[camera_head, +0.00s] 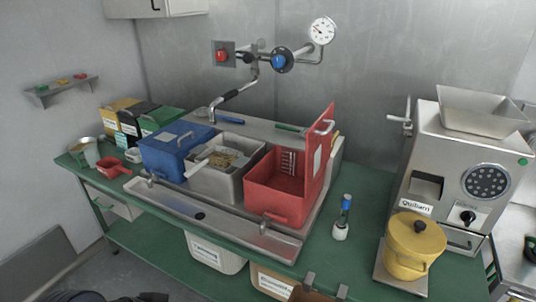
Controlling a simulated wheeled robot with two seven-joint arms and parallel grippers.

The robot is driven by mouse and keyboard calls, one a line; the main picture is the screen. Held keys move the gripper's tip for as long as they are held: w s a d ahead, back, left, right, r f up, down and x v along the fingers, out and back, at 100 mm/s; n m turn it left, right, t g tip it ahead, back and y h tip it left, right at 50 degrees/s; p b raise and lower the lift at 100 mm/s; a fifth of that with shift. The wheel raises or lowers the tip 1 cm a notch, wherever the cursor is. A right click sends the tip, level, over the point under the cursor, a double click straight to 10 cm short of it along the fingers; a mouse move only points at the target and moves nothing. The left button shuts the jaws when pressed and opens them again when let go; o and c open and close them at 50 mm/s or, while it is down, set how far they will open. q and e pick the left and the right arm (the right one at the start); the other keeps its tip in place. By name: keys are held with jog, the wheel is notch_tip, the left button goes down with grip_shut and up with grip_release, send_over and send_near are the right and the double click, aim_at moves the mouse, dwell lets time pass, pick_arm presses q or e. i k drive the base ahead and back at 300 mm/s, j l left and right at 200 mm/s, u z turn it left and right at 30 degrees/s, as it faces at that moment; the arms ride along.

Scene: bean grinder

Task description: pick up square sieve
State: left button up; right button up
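What looks like the square sieve (222,160) sits in the grey middle basin (225,183), between a blue bin and a red bin. Its pale handle (196,169) sticks out over the basin's left front edge. Yellowish-brown bits show inside it; its mesh and lower part are hidden by the basin wall. Neither of my grippers can be made out in the head view. Only dark shapes, too cut off to identify, show at the bottom left edge.
The blue bin (176,150) has a lid; the red bin (275,196) has its lid standing upright. A steel pipe with a black grip (238,94) hangs behind the basins. A grinder (463,165) and yellow pot (412,247) stand right. Green counter (352,190) is partly bare.

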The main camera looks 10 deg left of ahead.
aim_at(223, 159)
jog(key=i+j+z, duration=0.25)
jog(key=j, duration=0.2)
jog(key=i+j+z, duration=0.1)
jog(key=j+z, duration=0.15)
jog(key=j, duration=0.25)
jog(key=i+j+z, duration=0.2)
jog(key=j, duration=0.35)
jog(key=j+z, duration=0.25)
jog(key=j, duration=0.25)
